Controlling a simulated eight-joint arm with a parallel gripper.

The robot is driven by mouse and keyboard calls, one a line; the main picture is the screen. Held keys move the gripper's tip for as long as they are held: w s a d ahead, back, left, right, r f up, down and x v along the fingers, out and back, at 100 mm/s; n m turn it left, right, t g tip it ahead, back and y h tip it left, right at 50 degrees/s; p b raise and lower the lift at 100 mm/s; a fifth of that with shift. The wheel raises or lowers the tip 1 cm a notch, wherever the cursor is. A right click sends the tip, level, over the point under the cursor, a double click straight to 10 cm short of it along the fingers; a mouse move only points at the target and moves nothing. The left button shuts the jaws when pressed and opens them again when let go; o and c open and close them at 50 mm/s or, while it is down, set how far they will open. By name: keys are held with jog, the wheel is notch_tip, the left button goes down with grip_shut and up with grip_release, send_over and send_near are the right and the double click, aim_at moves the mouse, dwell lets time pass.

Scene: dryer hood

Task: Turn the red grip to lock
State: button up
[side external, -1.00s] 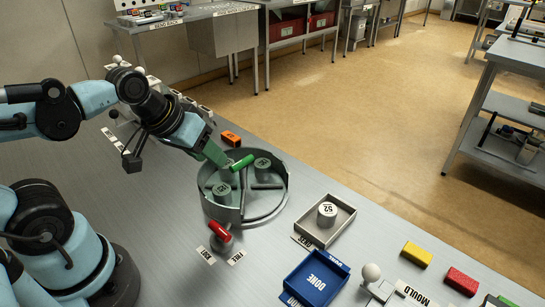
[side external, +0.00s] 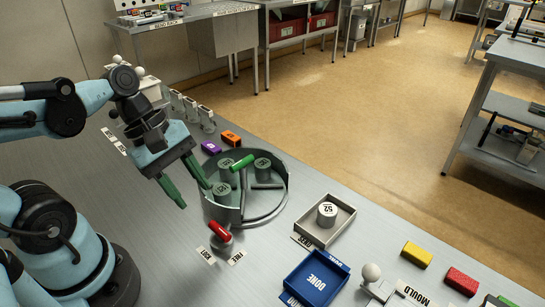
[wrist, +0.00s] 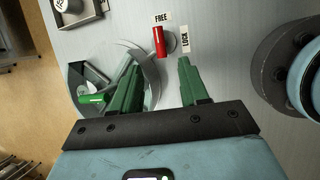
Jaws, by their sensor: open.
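The red grip (side external: 219,231) sits on a small round mount at the front of the round grey drum (side external: 277,205). A FREE label and a LOCK label lie on the bench by it. In the wrist view the red grip (wrist: 159,41) lies beyond my fingertips, with the FREE label (wrist: 162,17) above it and the LOCK label (wrist: 185,38) to its right. My gripper (side external: 195,196) is open and empty, its green fingers pointing down beside the drum's left wall, up and left of the red grip. In the wrist view my gripper (wrist: 158,65) straddles clear space short of the grip.
The drum holds several grey numbered cylinders and a green handle (side external: 243,162). A grey tray (side external: 343,227) with a cylinder and a blue DONE tray (side external: 318,279) stand to the right. Orange (side external: 231,138) and purple (side external: 211,147) blocks lie behind the drum.

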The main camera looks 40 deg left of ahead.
aim_at(218, 228)
jog(key=shift+x, duration=4.6)
jog(key=shift+c, duration=0.3)
grip_shut()
